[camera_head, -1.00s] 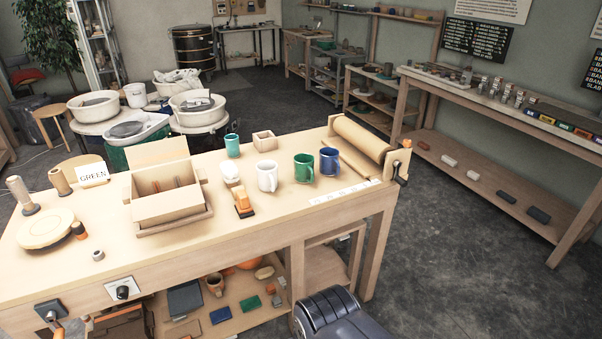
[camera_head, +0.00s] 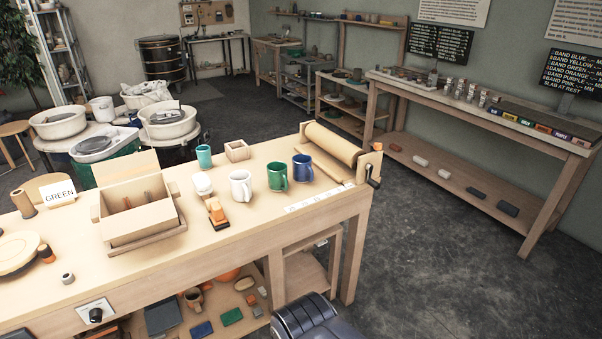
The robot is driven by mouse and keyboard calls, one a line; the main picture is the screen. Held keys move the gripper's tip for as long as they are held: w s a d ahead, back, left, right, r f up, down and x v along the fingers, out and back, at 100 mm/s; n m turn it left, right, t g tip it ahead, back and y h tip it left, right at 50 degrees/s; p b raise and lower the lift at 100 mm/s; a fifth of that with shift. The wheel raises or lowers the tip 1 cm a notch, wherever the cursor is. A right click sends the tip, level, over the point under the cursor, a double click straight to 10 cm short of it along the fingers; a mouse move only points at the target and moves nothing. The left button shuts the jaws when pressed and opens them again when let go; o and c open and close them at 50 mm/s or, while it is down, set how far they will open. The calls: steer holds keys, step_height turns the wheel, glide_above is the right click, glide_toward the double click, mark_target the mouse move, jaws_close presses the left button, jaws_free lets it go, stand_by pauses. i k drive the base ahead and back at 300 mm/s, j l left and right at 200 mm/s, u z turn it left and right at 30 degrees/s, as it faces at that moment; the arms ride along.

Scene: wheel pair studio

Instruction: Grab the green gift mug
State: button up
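A dark green mug (camera_head: 277,176) stands upright on the wooden workbench, its handle toward the right. A blue mug (camera_head: 303,168) stands just right of it, and a white mug (camera_head: 240,186) stands to its left. A smaller teal cup (camera_head: 204,157) stands farther back on the left. A card reading GREEN (camera_head: 59,194) stands at the bench's left. My gripper is not in view; a dark rounded part at the bottom edge looks like my own body.
The workbench (camera_head: 230,240) fills the left and centre. An open wooden box (camera_head: 140,212) and an orange-and-wood tool (camera_head: 216,213) sit left of the mugs. A roller (camera_head: 333,143) lies at the right end. Grey floor (camera_head: 430,260) is clear between bench and right shelf (camera_head: 450,110).

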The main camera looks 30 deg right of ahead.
mark_target(280, 179)
steer(key=i+j, duration=0.1)
steer(key=i, duration=0.5)
steer(key=i+j+z, duration=0.15)
steer(key=i, duration=0.45)
